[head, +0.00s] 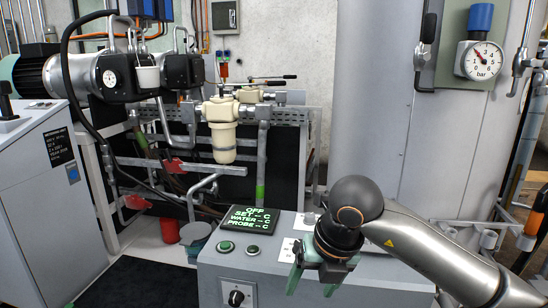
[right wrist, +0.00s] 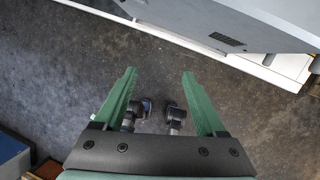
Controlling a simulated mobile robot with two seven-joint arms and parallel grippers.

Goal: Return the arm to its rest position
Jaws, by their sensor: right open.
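My right arm (head: 440,250) comes in from the lower right of the head view, silver with a dark round wrist. My right gripper (head: 318,278) has green fingers and points down in front of the grey control cabinet (head: 225,275). In the right wrist view the two green fingers (right wrist: 160,78) are spread apart with nothing between their tips. Bare dark floor (right wrist: 90,60) shows beyond them. My left gripper is not in view.
A large grey tank (head: 385,100) with a pressure gauge (head: 482,60) stands behind. Pipes and a cream filter housing (head: 222,140) stand left. A grey cabinet edge (right wrist: 230,25) crosses the upper right wrist view.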

